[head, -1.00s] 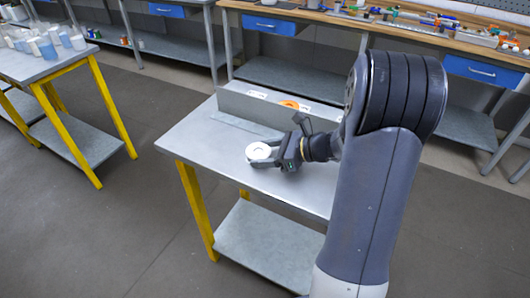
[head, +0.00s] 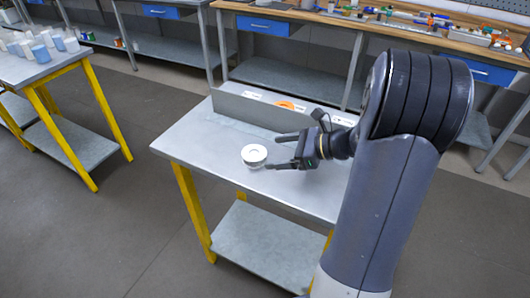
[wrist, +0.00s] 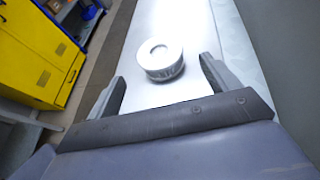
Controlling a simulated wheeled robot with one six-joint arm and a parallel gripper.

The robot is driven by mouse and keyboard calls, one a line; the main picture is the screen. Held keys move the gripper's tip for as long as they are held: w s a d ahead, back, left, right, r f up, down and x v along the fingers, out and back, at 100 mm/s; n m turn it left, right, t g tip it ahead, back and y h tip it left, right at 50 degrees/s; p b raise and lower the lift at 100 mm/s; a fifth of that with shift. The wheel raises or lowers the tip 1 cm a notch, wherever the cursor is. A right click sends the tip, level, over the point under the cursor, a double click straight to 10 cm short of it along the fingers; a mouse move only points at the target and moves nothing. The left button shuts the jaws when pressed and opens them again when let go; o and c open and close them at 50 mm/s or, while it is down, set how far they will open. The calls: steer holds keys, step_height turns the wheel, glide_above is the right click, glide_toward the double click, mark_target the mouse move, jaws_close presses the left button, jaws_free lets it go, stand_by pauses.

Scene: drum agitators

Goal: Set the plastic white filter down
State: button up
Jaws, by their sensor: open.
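The white plastic filter (head: 254,155) is a short round piece with a ring-shaped top. It rests upright on the grey metal table (head: 195,140), left of my gripper. My gripper (head: 284,151) is open and empty, with its fingers pointing left toward the filter and apart from it. In the wrist view the filter (wrist: 160,59) lies beyond the open fingertips of my gripper (wrist: 162,76), with bare table between them.
A low grey panel with labels and an orange item (head: 290,105) stands along the table's back edge. A table with several white and blue cups (head: 40,52) is at the far left. A cluttered wooden workbench (head: 350,22) runs behind. The table's left part is clear.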

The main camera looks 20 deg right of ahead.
steer(key=v, duration=0.6)
